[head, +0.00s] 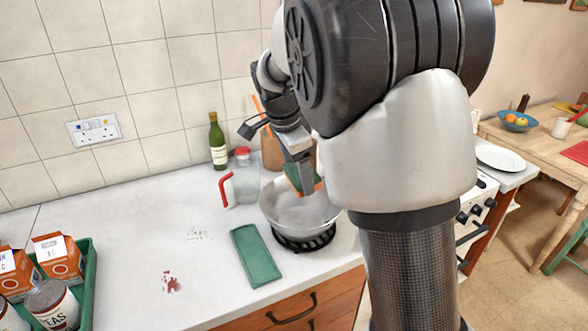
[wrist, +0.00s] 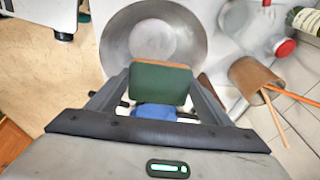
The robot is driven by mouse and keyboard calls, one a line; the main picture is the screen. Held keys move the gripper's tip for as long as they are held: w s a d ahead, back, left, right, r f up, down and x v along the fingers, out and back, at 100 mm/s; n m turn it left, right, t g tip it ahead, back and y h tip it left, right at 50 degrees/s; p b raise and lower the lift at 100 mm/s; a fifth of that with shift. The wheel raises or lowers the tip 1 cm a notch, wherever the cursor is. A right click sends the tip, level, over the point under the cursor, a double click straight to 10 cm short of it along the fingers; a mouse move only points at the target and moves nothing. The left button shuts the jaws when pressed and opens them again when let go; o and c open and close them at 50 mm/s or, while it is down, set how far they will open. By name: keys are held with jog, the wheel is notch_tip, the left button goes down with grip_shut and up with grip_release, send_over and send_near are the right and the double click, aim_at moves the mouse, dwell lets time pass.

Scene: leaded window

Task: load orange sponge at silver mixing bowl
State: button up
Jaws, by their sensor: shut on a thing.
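The sponge (head: 304,180) shows a green face and an orange edge in the head view. It also shows in the wrist view (wrist: 160,83), between the two fingers. My gripper (head: 303,172) is shut on the sponge and points down over the silver mixing bowl (head: 288,215). The sponge appears over the bowl's back part; the exact height is hard to tell. In the wrist view the bowl (wrist: 120,42) lies just beyond the sponge, and its visible inside looks empty. The bowl sits on a black round stand. My arm hides part of the area right of the bowl.
A clear jug (head: 244,184) with a red handle, a green bottle (head: 217,142) and a utensil pot (head: 271,152) stand behind the bowl. A folded green cloth (head: 256,256) lies in front. A green crate (head: 88,285) holds cartons and cans at left. The counter's middle is mostly clear.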

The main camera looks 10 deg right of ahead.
aim_at(298, 174)
jog(key=shift+f+b, duration=3.85)
jog(key=shift+f, duration=1.9)
jog(key=shift+r+p, duration=4.3)
jog(key=shift+r, duration=1.65)
notch_tip(298, 174, up, 4)
jog(key=p, duration=0.3)
